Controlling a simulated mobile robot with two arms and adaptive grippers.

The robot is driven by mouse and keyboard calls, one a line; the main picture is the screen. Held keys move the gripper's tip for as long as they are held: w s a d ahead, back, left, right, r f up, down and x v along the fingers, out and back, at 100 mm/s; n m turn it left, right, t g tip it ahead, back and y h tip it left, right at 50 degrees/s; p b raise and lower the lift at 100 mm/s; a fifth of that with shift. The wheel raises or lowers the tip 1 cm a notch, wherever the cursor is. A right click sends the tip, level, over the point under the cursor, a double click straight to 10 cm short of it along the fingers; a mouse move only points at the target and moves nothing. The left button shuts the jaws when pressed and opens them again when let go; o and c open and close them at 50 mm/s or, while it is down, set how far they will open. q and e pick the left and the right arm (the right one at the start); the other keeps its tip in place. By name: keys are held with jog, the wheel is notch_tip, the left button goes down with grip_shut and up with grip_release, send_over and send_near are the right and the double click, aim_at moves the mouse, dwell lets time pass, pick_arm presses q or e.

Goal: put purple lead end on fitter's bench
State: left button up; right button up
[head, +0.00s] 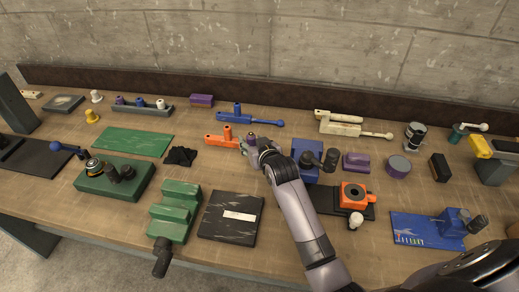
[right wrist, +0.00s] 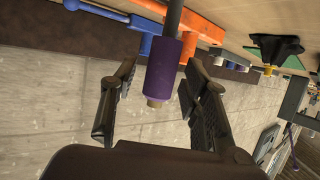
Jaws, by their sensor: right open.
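The purple lead end (right wrist: 163,65) is a purple sleeve with a tan tip and a dark stem, seen in the right wrist view. It lies between the two spread fingers of my right gripper (right wrist: 159,88), with gaps on both sides. In the head view, my right gripper (head: 256,146) reaches over the middle of the fitter's bench (head: 105,208), and a small purple part (head: 250,138) shows at its tip. I cannot tell whether the lead end touches the bench. My left gripper is not in view.
Orange (head: 221,139) and blue (head: 238,115) tool-like pieces lie close behind and beside the right gripper. A green vise-like block (head: 176,208) and a black plate (head: 231,217) stand nearer the front. Bare wood shows at the front left.

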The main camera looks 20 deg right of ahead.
jog(key=b+v, duration=0.1)
jog(key=v, duration=1)
jog(key=shift+f, duration=0.15)
